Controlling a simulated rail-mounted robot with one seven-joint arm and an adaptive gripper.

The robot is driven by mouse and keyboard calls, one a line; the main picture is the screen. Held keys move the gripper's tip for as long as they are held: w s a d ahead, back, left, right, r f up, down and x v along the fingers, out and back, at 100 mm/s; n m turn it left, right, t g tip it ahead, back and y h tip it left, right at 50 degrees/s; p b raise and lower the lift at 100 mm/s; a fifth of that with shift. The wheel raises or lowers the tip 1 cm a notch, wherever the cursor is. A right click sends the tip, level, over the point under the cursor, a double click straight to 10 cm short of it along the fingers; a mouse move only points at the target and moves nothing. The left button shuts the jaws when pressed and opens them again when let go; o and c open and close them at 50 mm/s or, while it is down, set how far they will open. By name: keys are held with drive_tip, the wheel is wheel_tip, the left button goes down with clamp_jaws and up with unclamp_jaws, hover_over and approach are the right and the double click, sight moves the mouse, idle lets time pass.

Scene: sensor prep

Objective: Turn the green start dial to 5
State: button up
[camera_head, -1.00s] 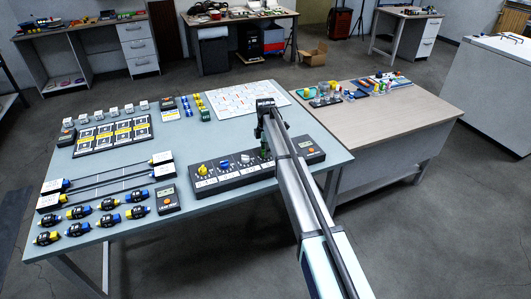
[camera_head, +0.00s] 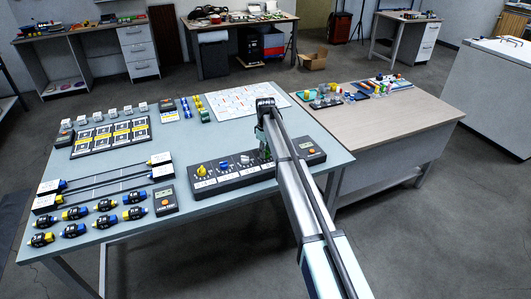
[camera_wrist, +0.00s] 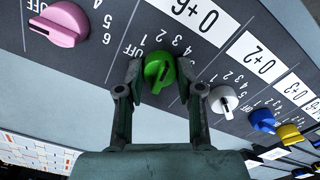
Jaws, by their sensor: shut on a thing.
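The green start dial (camera_wrist: 159,70) sits on the dark control panel (camera_wrist: 95,62) in the wrist view. Numbers and OFF are printed around it. My gripper (camera_wrist: 158,76) has one finger on each side of the dial and is shut on it.
In the wrist view a pink dial (camera_wrist: 62,24) is on the left, and a white dial (camera_wrist: 222,100), a blue dial (camera_wrist: 262,120) and a yellow dial (camera_wrist: 289,133) are on the right. A timer box (camera_head: 166,201) stands left of the panel in the head view.

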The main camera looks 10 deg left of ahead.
drive_tip(key=m+b, duration=0.1)
drive_tip(key=m, duration=0.6)
drive_tip(key=shift+s+f, duration=0.1)
drive_tip(key=m, duration=0.6)
drive_tip(key=shift+m, duration=0.4)
drive_tip(key=o, duration=1.2)
drive_tip(key=shift+c, duration=0.2)
wheel_tip(320, 180, up, 12)
